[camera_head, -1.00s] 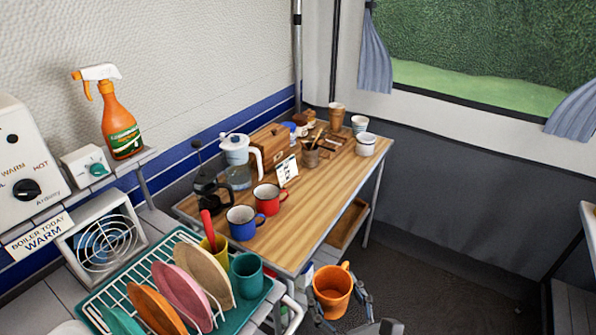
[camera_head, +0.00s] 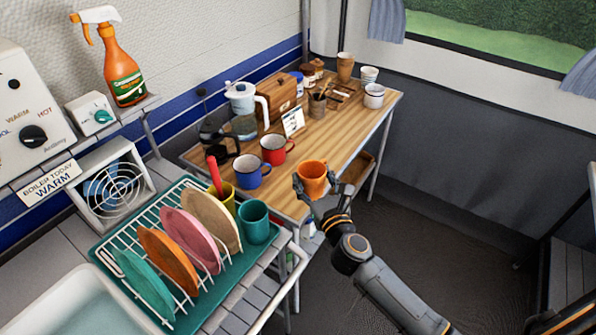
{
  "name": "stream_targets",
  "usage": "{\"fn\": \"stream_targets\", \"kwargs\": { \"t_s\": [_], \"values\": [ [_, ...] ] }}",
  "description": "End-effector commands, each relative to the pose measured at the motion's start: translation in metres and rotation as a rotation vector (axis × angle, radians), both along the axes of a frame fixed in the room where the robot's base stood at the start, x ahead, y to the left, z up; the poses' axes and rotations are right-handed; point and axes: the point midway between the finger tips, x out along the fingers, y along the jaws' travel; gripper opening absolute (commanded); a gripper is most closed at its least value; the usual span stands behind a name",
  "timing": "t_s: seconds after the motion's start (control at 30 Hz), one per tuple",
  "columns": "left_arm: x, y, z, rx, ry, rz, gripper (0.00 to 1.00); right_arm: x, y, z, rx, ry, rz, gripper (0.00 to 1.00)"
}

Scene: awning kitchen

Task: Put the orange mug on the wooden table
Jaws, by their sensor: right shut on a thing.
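The orange mug (camera_head: 312,177) is upright in my right gripper (camera_head: 316,190), whose fingers are shut around its sides. My right arm comes up from the lower right. The mug shows over the front right edge of the wooden table (camera_head: 328,138); I cannot tell whether it touches the top. A blue mug (camera_head: 247,172) and a red mug (camera_head: 273,150) stand on the table to the left of the orange mug. My left gripper is not in view.
A green dish rack (camera_head: 180,245) with several plates and a teal cup (camera_head: 254,221) stands at the near left. A kettle (camera_head: 243,103), a wooden box (camera_head: 281,97) and several cups crowd the table's back. Bare wood lies along its right front.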

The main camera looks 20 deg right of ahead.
Motion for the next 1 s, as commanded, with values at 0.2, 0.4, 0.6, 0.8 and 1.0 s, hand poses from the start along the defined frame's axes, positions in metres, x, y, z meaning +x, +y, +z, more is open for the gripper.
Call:
{"fn": "stream_targets", "kwargs": {
  "t_s": [0.2,0.4,0.6,0.8,1.0],
  "values": [
    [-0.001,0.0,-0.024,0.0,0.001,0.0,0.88,0.05,0.011,-0.039,0.002,0.001,-0.001,0.32],
    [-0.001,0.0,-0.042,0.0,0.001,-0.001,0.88,0.073,0.015,-0.064,0.0,-0.001,0.001,0.32],
    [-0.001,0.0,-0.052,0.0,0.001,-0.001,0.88,0.083,0.017,-0.076,0.0,-0.001,0.001,0.32],
    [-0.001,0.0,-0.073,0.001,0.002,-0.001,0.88,0.086,0.018,-0.105,-0.002,0.0,0.002,0.32],
    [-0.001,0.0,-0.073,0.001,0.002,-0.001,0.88,0.086,0.017,-0.107,0.0,-0.001,0.001,0.32]
  ]
}}
